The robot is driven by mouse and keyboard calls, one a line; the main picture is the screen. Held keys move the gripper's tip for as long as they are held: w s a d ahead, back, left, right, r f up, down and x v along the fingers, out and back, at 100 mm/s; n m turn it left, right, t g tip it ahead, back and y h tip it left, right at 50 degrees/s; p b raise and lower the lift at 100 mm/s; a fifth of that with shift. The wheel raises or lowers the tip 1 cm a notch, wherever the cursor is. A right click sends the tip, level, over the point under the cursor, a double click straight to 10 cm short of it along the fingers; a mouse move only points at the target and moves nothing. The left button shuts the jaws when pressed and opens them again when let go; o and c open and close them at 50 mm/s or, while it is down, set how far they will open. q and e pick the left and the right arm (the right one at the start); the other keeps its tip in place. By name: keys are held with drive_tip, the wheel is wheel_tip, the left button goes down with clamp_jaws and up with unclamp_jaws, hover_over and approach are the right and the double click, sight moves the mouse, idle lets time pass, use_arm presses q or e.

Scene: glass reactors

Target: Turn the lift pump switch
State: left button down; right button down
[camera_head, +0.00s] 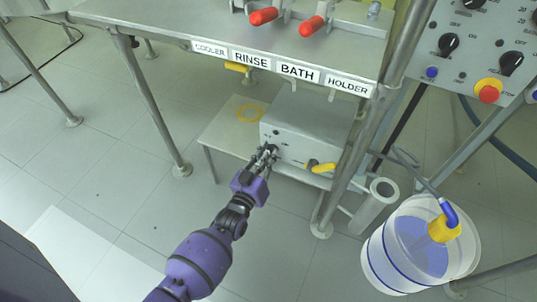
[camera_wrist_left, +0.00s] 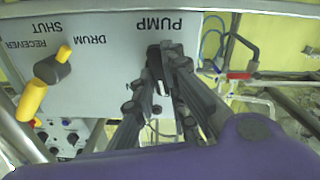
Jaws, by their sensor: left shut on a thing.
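The pump box (camera_head: 305,130) is a grey box low under the bench, with a front panel (camera_wrist_left: 110,60) that fills much of the left wrist view. Its PUMP label appears upside down there. A dark switch knob (camera_wrist_left: 153,62) sits beside that label, partly hidden by my fingers. My left gripper (camera_head: 267,153), with its purple arm, reaches the left part of the box front. In the left wrist view the gripper (camera_wrist_left: 167,62) has its fingertips closed around the knob. My right gripper is not in view.
A yellow-handled valve (camera_head: 320,167) projects from the box front, right of my gripper. A bench (camera_head: 230,25) with labels and red handles overhangs the box. A white bucket (camera_head: 380,262) with blue liquid and a control panel (camera_head: 465,40) stand right. The floor at left is clear.

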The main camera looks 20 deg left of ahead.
use_arm(q)
drive_tip(key=shift+n, duration=0.7)
drive_tip(key=c, duration=1.8)
unclamp_jaws()
drive_tip(key=shift+o, duration=0.2)
drive_tip(key=s, duration=1.2)
drive_tip(key=shift+a, duration=0.25)
drive_tip(key=shift+f, duration=0.1)
